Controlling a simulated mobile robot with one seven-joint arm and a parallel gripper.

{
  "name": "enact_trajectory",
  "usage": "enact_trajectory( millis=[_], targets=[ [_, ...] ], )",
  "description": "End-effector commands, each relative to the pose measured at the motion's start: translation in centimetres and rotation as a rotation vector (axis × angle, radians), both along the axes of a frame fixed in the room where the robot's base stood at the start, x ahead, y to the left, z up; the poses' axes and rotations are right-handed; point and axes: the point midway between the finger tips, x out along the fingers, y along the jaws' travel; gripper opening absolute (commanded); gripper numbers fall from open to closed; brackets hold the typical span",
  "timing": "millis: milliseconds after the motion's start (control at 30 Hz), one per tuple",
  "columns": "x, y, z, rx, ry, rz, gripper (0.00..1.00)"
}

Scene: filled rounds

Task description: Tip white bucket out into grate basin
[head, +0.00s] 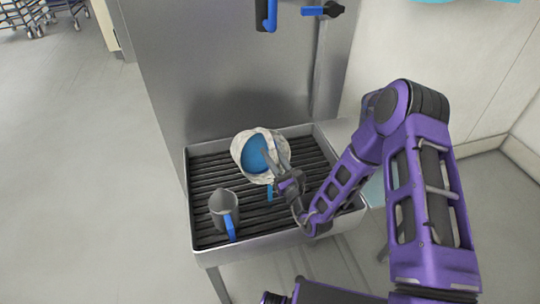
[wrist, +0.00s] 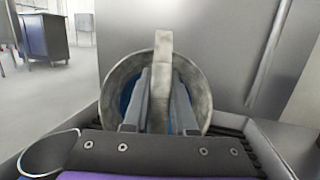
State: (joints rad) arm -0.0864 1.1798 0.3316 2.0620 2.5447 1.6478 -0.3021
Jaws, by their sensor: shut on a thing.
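The white bucket (head: 240,148) is over the back part of the grate basin (head: 206,250), with blue showing inside its mouth. My gripper (head: 272,158) reaches it from the right and is shut on its pale handle strip. In the wrist view the round rim of the bucket (wrist: 112,82) faces me, and my gripper's fingers (wrist: 160,98) lie on either side of the strip. The bucket looks tilted with its mouth toward my gripper. I cannot tell whether its underside touches the grate. The dark slats show no clear spill.
A grey jug with a blue handle (head: 222,206) stands on the grate at the front left; its rim shows in the wrist view (wrist: 48,134). A steel panel (head: 230,75) rises behind the basin. Blue-handled fittings (head: 266,14) hang above. Open floor lies left.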

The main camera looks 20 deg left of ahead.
Motion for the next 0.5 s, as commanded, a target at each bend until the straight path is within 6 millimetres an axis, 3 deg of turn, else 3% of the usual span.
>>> enact_trajectory(
  millis=[500],
  targets=[
    [-0.9,-0.9,-1.3,0.092,-0.092,0.000,0.00]
  ],
)
